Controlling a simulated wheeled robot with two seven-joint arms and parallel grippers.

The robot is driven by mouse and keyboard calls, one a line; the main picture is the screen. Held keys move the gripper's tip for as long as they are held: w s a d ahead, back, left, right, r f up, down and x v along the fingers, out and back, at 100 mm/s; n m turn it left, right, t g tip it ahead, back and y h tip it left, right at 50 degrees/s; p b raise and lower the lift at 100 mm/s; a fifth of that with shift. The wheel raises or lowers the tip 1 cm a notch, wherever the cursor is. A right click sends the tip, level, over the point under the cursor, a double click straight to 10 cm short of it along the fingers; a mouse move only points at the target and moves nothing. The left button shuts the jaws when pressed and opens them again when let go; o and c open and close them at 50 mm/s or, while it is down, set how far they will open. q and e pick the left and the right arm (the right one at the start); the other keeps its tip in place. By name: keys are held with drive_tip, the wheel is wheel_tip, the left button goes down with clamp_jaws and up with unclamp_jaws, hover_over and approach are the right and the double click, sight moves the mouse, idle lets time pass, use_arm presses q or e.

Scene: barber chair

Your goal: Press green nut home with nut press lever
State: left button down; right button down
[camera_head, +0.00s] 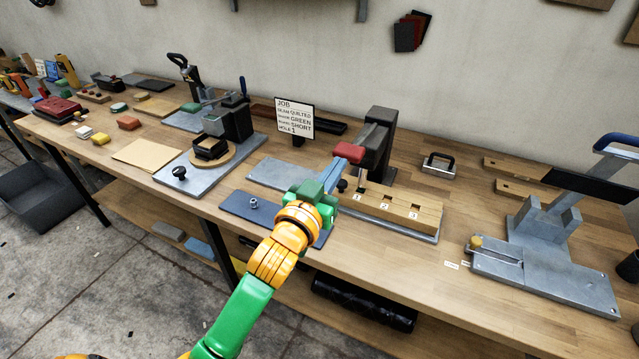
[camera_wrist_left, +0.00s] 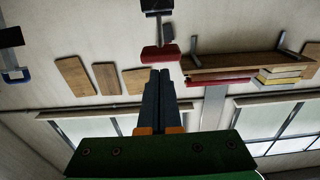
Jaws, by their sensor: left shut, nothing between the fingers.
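The nut press (camera_head: 378,145) is a dark upright post behind a wooden block (camera_head: 405,208) with holes marked 1, 2 and 3. Its lever carries a red grip (camera_head: 349,151), raised above the block. My left gripper (camera_head: 320,165) is shut and empty, with its fingers beside the lever on its left in the head view. In the left wrist view, a red piece (camera_wrist_left: 160,53), likely the lever grip, shows just beyond the closed fingertips (camera_wrist_left: 160,72); I cannot tell if they touch. I cannot make out a green nut at hole 1. My right gripper is not in view.
A job card (camera_head: 295,118) reads green, short, hole 1. A blue mat (camera_head: 235,203) with a small metal part lies left of my gripper. A clamp fixture (camera_head: 180,188) stands further left.

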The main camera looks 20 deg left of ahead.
use_arm(q)
drive_tip(key=s+p, duration=0.1)
drive_tip(key=s, duration=0.6)
drive_tip(key=shift+s+a, duration=0.15)
drive_tip(key=shift+a, duration=0.1)
drive_tip(key=shift+f, duration=0.1)
